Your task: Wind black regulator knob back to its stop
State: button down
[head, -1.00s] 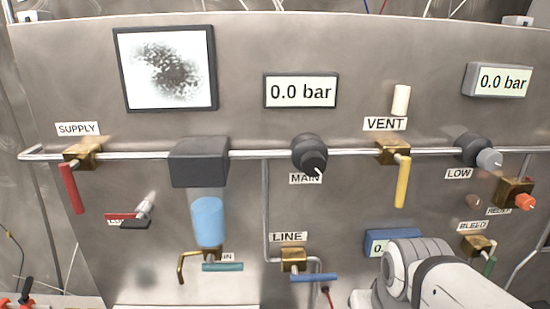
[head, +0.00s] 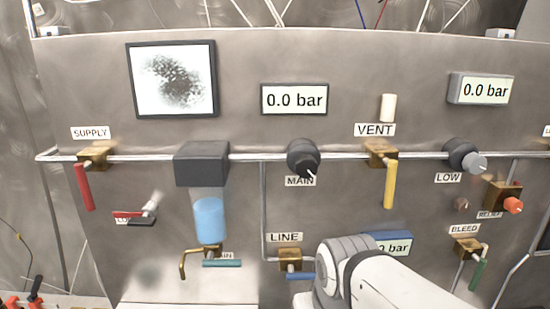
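The black regulator knob (head: 306,167) sits on the dark MAIN regulator body on the upper pipe, just above the MAIN label (head: 300,181). A small white mark shows on the knob. Its stop cannot be made out. The display above it (head: 294,99) reads 0.0 bar. My white and grey arm comes in at the lower right, below and to the right of the knob and apart from it in the picture. My gripper is not in view.
A LOW regulator with a grey knob (head: 475,163) is to the right. The yellow VENT handle (head: 390,185) hangs between the two. A filter with a blue bowl (head: 209,220) and the red SUPPLY handle (head: 84,187) are left. My arm partly covers the LINE valve's blue handle and a blue-framed display (head: 398,238).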

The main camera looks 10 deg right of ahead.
aim_at(305, 166)
jog(key=z, duration=1.3)
jog(key=k, duration=1.95)
jog(key=u, duration=0.9)
jog(key=i, duration=0.95)
jog(key=u, duration=0.05)
